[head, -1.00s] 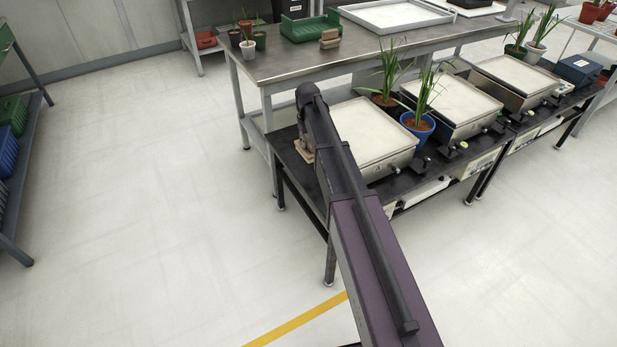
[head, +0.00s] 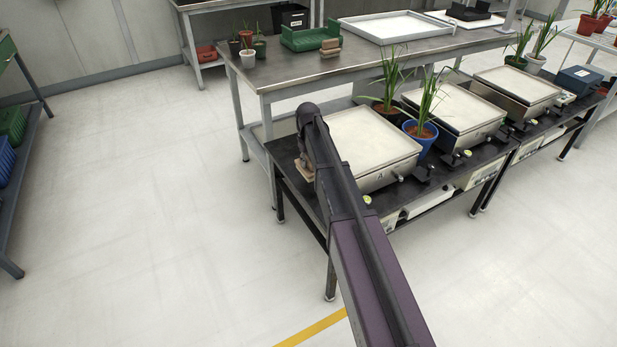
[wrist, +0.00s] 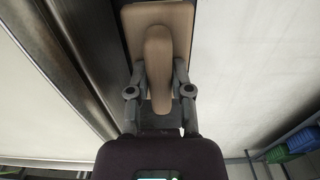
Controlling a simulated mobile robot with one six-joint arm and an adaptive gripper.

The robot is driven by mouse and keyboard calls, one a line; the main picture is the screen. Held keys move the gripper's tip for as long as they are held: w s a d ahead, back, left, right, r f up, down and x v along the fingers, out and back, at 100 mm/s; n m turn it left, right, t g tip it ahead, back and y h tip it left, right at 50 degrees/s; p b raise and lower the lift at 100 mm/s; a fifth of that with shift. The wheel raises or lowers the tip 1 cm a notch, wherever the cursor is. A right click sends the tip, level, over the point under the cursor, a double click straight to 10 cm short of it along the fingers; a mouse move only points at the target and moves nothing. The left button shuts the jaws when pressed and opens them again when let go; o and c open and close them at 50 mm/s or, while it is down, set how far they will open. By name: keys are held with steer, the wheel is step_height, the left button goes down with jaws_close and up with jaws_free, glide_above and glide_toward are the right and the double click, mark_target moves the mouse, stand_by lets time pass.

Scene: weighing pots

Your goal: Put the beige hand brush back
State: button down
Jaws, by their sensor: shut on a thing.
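The beige hand brush (wrist: 158,55) shows in the wrist view, with a flat block and a rounded handle toward me. My gripper (wrist: 157,98) is shut on its handle, one finger on each side. In the head view only a tan edge of the brush (head: 304,171) shows past my arm, over the left end of the black bench (head: 285,160), left of the scale marked A (head: 375,140). I cannot tell whether the brush touches the bench. My arm hides the gripper in the head view.
Scale A is close beside the brush. A potted plant in a blue pot (head: 420,137) stands right of it, with more scales beyond. A steel bench (head: 290,72) behind holds small pots, a green tray (head: 310,36) and a brown block (head: 330,47). Floor at left is clear.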

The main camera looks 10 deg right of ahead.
mark_target(308, 171)
steer(key=shift+f, duration=0.45)
steer(key=shift+f+b, duration=1.9)
steer(key=shift+b, duration=0.2)
steer(key=shift+f, duration=0.1)
steer(key=c, duration=0.5)
jaws_free()
steer(key=shift+c, duration=0.2)
steer(key=shift+r, duration=0.2)
step_height(308, 171, up, 12)
steer(key=p, duration=1.2)
